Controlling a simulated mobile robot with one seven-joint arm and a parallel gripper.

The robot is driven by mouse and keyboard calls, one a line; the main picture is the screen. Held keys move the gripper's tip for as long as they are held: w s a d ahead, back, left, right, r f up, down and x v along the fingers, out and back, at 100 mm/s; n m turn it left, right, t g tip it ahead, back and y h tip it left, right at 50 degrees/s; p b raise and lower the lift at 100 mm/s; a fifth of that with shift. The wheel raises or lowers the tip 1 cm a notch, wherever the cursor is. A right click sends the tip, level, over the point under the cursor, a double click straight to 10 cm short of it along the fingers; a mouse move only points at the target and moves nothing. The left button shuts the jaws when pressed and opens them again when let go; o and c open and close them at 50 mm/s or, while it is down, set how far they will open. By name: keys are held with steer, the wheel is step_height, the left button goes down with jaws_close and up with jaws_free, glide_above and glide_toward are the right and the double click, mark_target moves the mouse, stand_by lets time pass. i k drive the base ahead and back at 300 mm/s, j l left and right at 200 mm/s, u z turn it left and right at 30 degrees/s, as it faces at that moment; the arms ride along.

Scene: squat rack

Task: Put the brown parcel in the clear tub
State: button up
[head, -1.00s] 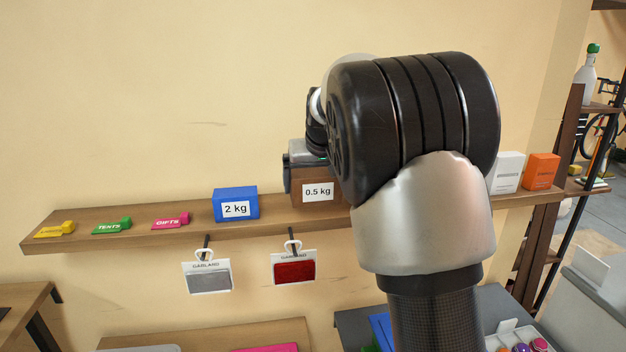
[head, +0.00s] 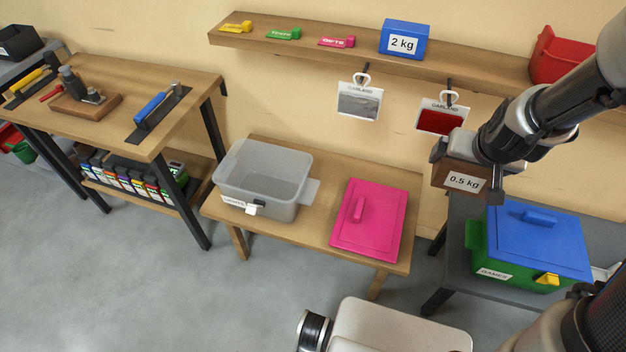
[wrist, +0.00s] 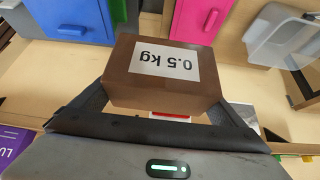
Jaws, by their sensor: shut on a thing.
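The brown parcel (head: 444,178) has a white "0.5 kg" label and is held in the air by my gripper (head: 466,170). In the wrist view the parcel (wrist: 160,98) sits between the two fingers of my gripper (wrist: 165,112), with its label upside down. The clear tub (head: 262,192) is open at the top and looks empty. It stands on the low wooden table at the left of the parcel, well apart from it. The tub also shows partly at the top right of the wrist view (wrist: 280,35).
A pink lid (head: 385,222) lies on the wooden table (head: 318,160) right of the tub. A green box with a blue lid (head: 535,240) stands on a grey table below the parcel. Two hanging packets and a shelf with a blue 2 kg box (head: 404,32) are above.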

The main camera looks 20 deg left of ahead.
mark_target(266, 184)
steer(key=k+j+z, duration=0.15)
steer(key=j, duration=0.35)
steer(key=k+j+z, duration=0.15)
steer(key=j, duration=0.35)
steer(key=k+j+z, duration=0.15)
steer(key=j, duration=0.3)
steer(key=k+j+z, duration=0.15)
steer(key=j, duration=0.3)
steer(key=k+j+z, duration=0.15)
steer(key=j, duration=0.3)
steer(key=k+j+z, duration=0.1)
steer(key=k+j, duration=0.15)
steer(key=j, duration=0.15)
steer(key=k+j+z, duration=0.15)
steer(key=k+j, duration=0.1)
steer(key=j, duration=0.1)
